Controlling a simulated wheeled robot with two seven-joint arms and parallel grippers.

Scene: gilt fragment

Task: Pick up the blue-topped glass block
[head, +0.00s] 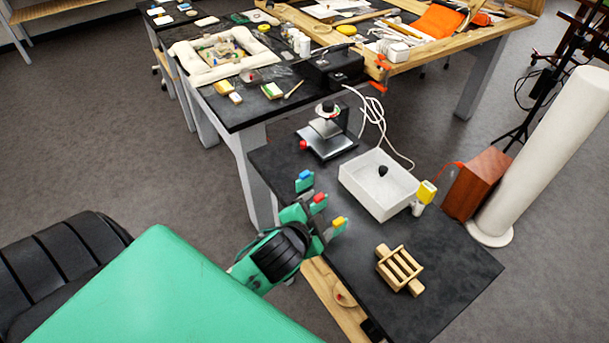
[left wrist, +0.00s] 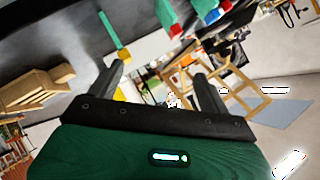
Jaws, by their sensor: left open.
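The blue-topped glass block (head: 304,182) stands near the left edge of the dark bench, the farthest of three similar blocks. A red-topped block (head: 319,200) and a yellow-topped block (head: 338,224) stand nearer. My left gripper (head: 296,236) is open and empty, just left of the blocks and nearer me than the blue-topped one. It partly overlaps the row, so exact gaps are hard to tell. In the left wrist view the blue top (left wrist: 211,14) shows at the upper edge, beyond my open fingers (left wrist: 160,80). My right gripper is out of view.
On the dark bench are a white tray (head: 350,192) with a dark lump, a wooden rack (head: 400,269), a yellow-topped bottle (head: 427,191) and a metal stand (head: 328,140). A red-brown box (head: 477,184) and white column (head: 545,155) stand right. Bare bench lies right of the rack.

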